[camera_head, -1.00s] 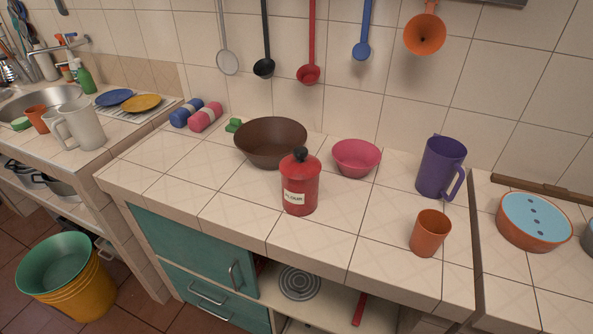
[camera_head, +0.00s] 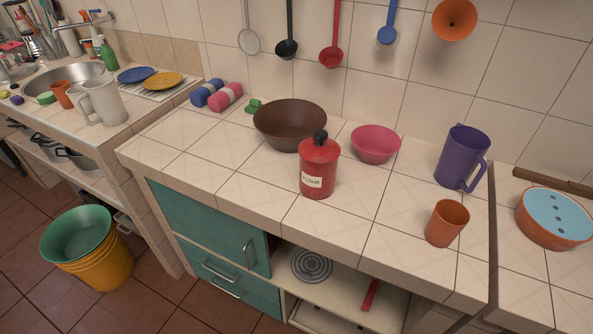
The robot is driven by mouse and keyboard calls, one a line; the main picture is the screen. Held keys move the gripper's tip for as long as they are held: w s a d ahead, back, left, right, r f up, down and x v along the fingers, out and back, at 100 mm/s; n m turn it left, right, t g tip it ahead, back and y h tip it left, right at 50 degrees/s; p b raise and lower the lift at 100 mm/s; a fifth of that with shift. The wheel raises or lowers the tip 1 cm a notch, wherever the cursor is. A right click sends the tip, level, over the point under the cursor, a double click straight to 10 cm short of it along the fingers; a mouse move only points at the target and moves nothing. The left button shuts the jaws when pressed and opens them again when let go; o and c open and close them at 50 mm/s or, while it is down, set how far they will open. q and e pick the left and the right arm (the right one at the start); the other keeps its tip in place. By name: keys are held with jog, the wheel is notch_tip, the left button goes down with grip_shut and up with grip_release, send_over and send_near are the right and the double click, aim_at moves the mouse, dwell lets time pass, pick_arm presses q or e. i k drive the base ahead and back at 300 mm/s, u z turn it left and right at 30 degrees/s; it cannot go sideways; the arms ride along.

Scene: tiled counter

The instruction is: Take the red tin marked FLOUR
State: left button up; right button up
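The red tin (camera_head: 318,168) stands upright on the tiled counter, near the middle of the view. It has a red lid with a black knob and a white label reading FLOUR on its front. It stands just in front of a brown bowl (camera_head: 290,126), whose right part it overlaps in the picture. Neither of my grippers shows in the head view.
A pink bowl (camera_head: 376,145) is right of the tin, with an orange cup (camera_head: 447,223) and purple jug (camera_head: 461,157) further right. Blue and pink rolls (camera_head: 217,95) lie at the back left. The counter (camera_head: 215,160) left of the tin is clear. Ladles hang behind.

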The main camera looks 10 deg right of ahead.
aim_at(317, 180)
jog(key=u, duration=0.85)
jog(key=i, duration=0.2)
jog(key=z, duration=1.55)
